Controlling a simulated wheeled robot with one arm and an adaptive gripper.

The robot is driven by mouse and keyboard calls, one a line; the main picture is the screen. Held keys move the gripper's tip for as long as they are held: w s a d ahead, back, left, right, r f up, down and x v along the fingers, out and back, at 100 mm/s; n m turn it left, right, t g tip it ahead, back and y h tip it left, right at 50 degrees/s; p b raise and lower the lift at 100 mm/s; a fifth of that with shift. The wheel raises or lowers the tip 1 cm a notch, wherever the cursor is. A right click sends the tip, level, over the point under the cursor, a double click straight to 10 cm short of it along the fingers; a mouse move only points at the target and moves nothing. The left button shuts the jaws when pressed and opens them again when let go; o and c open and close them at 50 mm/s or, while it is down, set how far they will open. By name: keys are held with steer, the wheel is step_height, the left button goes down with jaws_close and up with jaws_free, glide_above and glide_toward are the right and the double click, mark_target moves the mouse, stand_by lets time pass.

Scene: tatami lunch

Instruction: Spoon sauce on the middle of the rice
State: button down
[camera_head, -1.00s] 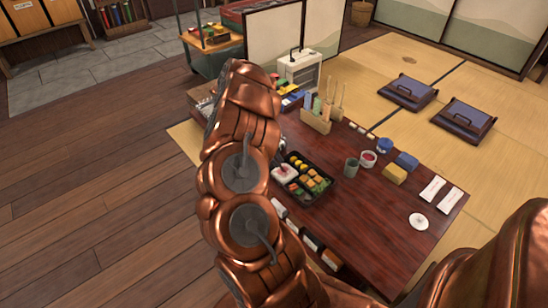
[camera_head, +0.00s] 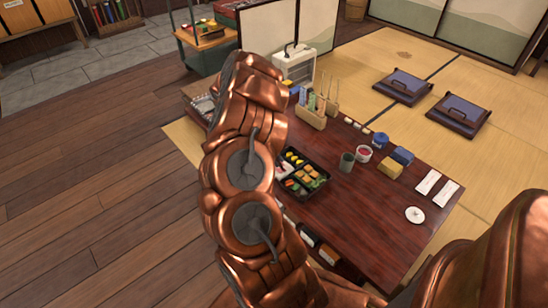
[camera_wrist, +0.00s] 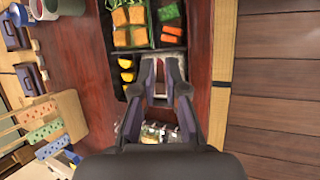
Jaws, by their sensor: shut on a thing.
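The black bento box (camera_head: 324,187) lies on the low table, and its left part with the rice is behind my arm in the head view. In the wrist view the box (camera_wrist: 186,22) is at the top centre. My gripper (camera_wrist: 160,62) is over its near compartment, where a little pale rice shows around the fingers. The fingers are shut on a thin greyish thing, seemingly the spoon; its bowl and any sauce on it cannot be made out. A white cup with red contents (camera_head: 364,153), perhaps the sauce, stands right of the box.
A grey-green cup (camera_head: 347,161), a yellow block (camera_head: 390,168) and blue containers (camera_head: 403,156) stand on the dark table (camera_head: 360,215). A wooden holder with upright utensils (camera_head: 311,117) is behind the box. The table's front right is mostly clear.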

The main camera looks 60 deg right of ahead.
steer(key=shift+s+a, duration=0.15)
steer(key=shift+s, duration=0.25)
steer(key=shift+s+d, duration=0.2)
steer(key=shift+d, duration=0.3)
stand_by(0.6)
steer(key=shift+w+p, duration=0.15)
steer(key=shift+p, duration=0.15)
steer(key=shift+w+d+p, duration=0.25)
steer(key=shift+w+p, duration=0.35)
steer(key=shift+w, duration=0.35)
steer(key=shift+w, duration=0.15)
steer(key=shift+w+d+f+p, duration=0.1)
steer(key=shift+w+d+p, duration=0.15)
steer(key=shift+w+p, duration=0.5)
steer(key=shift+w, duration=0.25)
steer(key=shift+w+d, duration=0.25)
steer(key=shift+w, duration=0.7)
